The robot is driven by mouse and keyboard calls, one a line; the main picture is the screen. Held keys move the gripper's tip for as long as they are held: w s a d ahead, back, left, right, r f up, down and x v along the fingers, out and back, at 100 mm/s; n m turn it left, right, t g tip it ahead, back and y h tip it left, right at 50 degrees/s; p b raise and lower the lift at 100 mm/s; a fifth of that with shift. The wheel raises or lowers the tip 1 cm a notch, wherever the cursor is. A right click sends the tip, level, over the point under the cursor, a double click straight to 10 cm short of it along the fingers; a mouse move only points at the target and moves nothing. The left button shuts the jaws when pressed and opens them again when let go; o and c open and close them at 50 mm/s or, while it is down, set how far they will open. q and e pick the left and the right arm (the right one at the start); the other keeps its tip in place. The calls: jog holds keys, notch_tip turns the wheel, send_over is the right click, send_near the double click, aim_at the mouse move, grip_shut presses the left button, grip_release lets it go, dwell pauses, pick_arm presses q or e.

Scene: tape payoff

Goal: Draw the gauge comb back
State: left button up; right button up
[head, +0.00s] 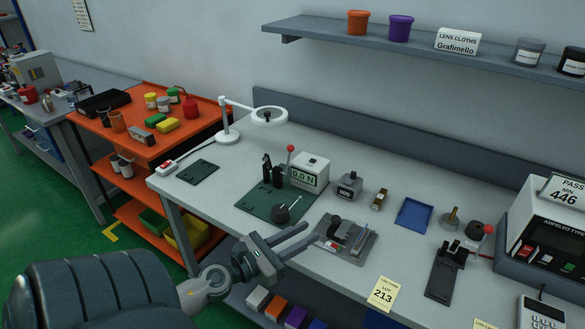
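A grey fixture plate (357,253) lies on the bench at centre, carrying a dark rounded part (334,229) and upright silver strips (360,237). I cannot tell for certain which part is the gauge comb. My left gripper (312,233) reaches in from the lower left, its two fingers apart with nothing visible between them. Its fingertips appear near the left edge of the fixture plate; I cannot tell whether they touch it. My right gripper is not in view.
A green plate (254,205) with black posts, a red-knobbed lever and a "0.0 N" meter (310,173) stands behind left. A weight (349,186), a blue tray (413,215) and a black lever fixture (444,275) are to the right. A lamp (229,133) stands at the back.

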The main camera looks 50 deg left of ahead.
pick_arm(q)
jog(key=shift+s+a+f+b, duration=0.15)
jog(key=shift+s+b, duration=0.3)
jog(key=shift+s, duration=0.6)
jog(key=shift+s+a+r, duration=0.1)
jog(key=shift+s+r, duration=0.1)
jog(key=shift+s, duration=0.3)
